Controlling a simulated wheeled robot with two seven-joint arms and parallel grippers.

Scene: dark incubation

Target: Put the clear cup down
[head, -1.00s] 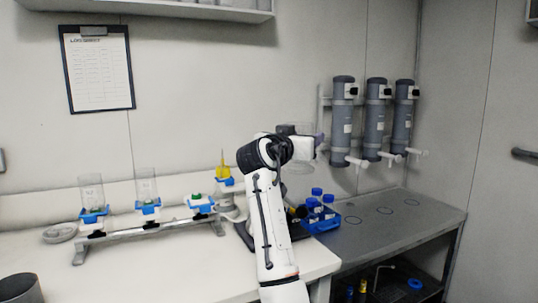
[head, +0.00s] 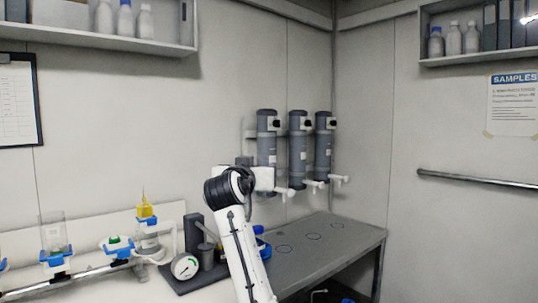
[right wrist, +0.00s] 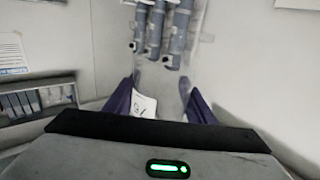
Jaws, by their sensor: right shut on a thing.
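My right gripper (right wrist: 163,90) shows in the right wrist view with its purple fingers on both sides of a clear cup (right wrist: 168,98). It is shut on the cup, which carries a white label facing the camera. In the head view my right arm rises from the bottom middle, and its wrist hides the gripper and most or all of the cup. The arm's end is in front of the wall dispensers (head: 297,150). The cup's base is not clearly seen. My left gripper is not in view.
A grey bench (head: 340,240) with several marked circles lies at the right and looks clear. A blue rack (head: 265,248) is partly behind my arm. A dial gauge (head: 185,267) stands left of the arm, beside a stand with blue holders (head: 57,258).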

